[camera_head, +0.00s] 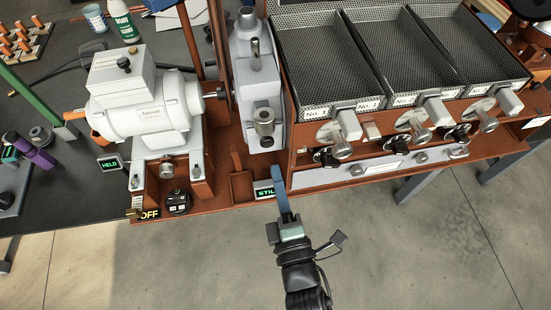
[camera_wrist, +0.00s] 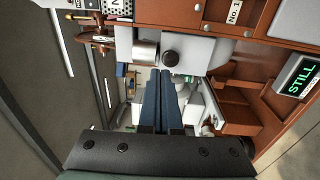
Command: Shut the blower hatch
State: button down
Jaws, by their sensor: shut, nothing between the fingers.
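I cannot pick out the blower hatch for certain, or tell whether it stands open. A grey upright housing (camera_head: 245,92) with round metal fittings stands in the middle of the machine. The white motor-like unit (camera_head: 150,108) is to its left. My gripper (camera_head: 281,176) has its blue fingers together and empty, in front of the machine near the green "STILL" display (camera_head: 264,190). The "STILL" display (camera_wrist: 299,76) is at the right there.
Three perforated trays (camera_head: 320,60) sit at the right above metal handles and knobs. A brown ledge (camera_head: 235,205) runs along the machine's front. An "OFF" label (camera_head: 149,214) and black dial (camera_head: 178,201) are at lower left. The floor in front is clear.

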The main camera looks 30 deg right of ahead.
jog(key=b+v, duration=0.1)
jog(key=v, duration=0.6)
jog(key=shift+s+r, duration=0.25)
jog(key=shift+s, duration=0.1)
jog(key=shift+r, duration=0.15)
